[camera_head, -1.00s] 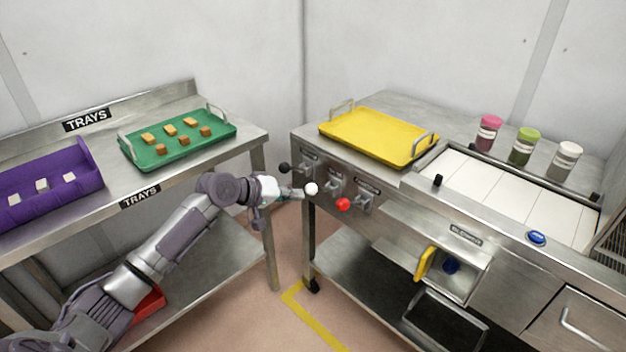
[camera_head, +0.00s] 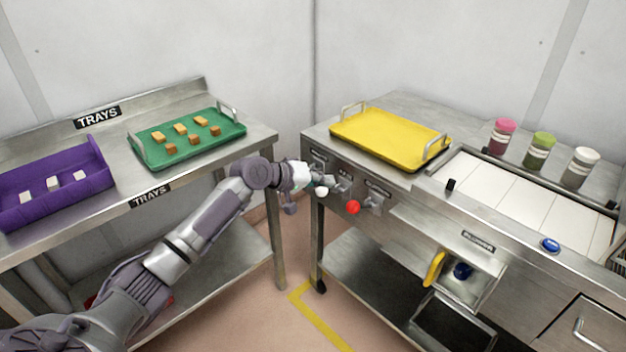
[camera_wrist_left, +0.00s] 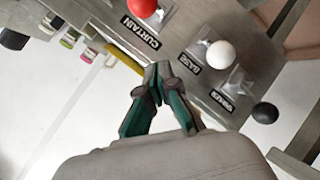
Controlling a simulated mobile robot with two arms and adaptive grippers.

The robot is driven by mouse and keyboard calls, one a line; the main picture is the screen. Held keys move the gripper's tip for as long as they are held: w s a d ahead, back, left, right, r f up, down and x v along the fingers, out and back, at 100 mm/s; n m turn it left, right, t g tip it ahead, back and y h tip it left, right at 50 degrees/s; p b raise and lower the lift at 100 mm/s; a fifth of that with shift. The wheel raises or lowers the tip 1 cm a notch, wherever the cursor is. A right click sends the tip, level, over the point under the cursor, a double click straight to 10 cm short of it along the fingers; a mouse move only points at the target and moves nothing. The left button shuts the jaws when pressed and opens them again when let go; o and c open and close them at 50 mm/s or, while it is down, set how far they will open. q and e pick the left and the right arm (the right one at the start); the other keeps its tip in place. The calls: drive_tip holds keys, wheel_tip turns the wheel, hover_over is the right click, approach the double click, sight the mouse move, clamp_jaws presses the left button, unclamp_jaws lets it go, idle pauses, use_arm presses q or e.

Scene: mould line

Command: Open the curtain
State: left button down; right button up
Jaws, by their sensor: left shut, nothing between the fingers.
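The curtain control is a red ball knob (camera_head: 353,207) on the front panel of the right-hand steel bench. In the left wrist view, the red knob (camera_wrist_left: 143,7) is at the top edge beside the "CURTAIN" label (camera_wrist_left: 140,32). A white knob (camera_head: 322,191) is left of it; it also shows in the wrist view (camera_wrist_left: 220,54). A black knob (camera_wrist_left: 265,113) lies beyond the white one and is hidden in the head view. My left gripper (camera_head: 322,180) is shut and empty, close to the white knob; its fingertips (camera_wrist_left: 158,74) appear apart from the red knob. My right gripper is out of view.
A yellow tray (camera_head: 385,137) rests on the bench above the knobs. A green tray (camera_head: 225,133) with several tan blocks and a purple tray (camera_head: 92,180) stand on the left table. Jars (camera_head: 540,148) and a blue button (camera_head: 550,245) are at right.

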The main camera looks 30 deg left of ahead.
sight(362, 206)
use_arm(q)
drive_tip(key=d+f, duration=0.1)
drive_tip(key=d+f+p, duration=0.1)
drive_tip(key=d, duration=0.1)
drive_tip(key=d+f, duration=0.1)
drive_tip(key=shift+w+d+f, duration=0.2)
drive_tip(key=shift+w+f, duration=0.15)
drive_tip(key=shift+f, duration=0.05)
